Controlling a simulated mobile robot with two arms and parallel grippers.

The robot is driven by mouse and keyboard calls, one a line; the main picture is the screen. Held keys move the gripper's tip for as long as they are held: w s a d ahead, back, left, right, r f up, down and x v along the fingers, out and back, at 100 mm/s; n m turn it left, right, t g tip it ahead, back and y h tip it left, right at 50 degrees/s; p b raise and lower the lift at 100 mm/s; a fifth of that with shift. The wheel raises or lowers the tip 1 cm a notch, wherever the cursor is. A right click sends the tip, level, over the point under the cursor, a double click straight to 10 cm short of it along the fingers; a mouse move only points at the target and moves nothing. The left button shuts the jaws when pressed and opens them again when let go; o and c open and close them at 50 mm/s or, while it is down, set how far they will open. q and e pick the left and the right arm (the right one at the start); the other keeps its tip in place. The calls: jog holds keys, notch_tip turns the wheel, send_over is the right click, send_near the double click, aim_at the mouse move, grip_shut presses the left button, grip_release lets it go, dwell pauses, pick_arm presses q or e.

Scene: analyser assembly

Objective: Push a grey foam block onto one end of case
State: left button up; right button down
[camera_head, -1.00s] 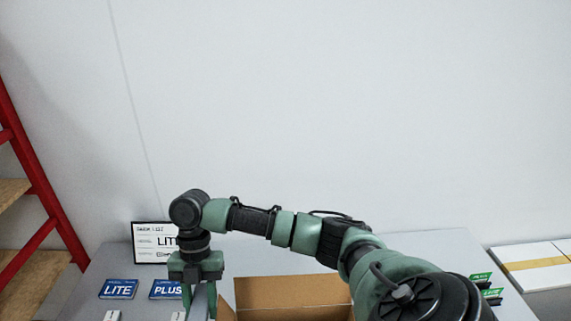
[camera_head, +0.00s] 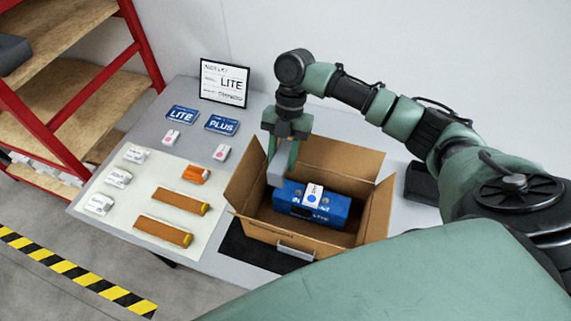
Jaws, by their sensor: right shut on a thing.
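The blue case (camera_head: 335,211) lies inside an open cardboard box (camera_head: 282,234), with a white label on its top. My right gripper (camera_head: 283,158) reaches down into the box from above and is shut on a grey foam block (camera_head: 277,168). The block is at the left end of the case. I cannot tell whether it touches the case or sits fully on that end. My left gripper is not in view.
Another grey piece (camera_head: 296,250) is at the box's front side. A pale mat (camera_head: 150,210) at left holds orange-brown parts and small white packs. A red-framed shelf (camera_head: 75,115) is at far left.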

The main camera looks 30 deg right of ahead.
jog(key=f, duration=0.1)
jog(key=f+b, duration=0.1)
jog(key=shift+w+a+f, duration=0.2)
jog(key=shift+w+f, duration=0.05)
jog(key=shift+f, duration=0.1)
jog(key=shift+s+f, duration=0.1)
jog(key=shift+f, duration=0.15)
jog(key=b, duration=0.5)
send_over(281, 192)
jog(key=w+d, duration=0.1)
notch_tip(281, 192, down, 6)
jog(key=shift+r, duration=0.1)
jog(key=shift+r+p, duration=0.3)
jog(key=shift+r, duration=0.05)
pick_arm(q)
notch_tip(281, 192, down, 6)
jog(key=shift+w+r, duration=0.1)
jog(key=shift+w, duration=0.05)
pick_arm(e)
jog(key=shift+f, duration=0.1)
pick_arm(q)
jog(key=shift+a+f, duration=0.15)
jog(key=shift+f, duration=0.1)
pick_arm(e)
jog(key=shift+f, duration=0.25)
pick_arm(q)
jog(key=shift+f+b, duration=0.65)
jog(key=shift+b, duration=0.2)
pick_arm(e)
jog(key=shift+f, duration=1.15)
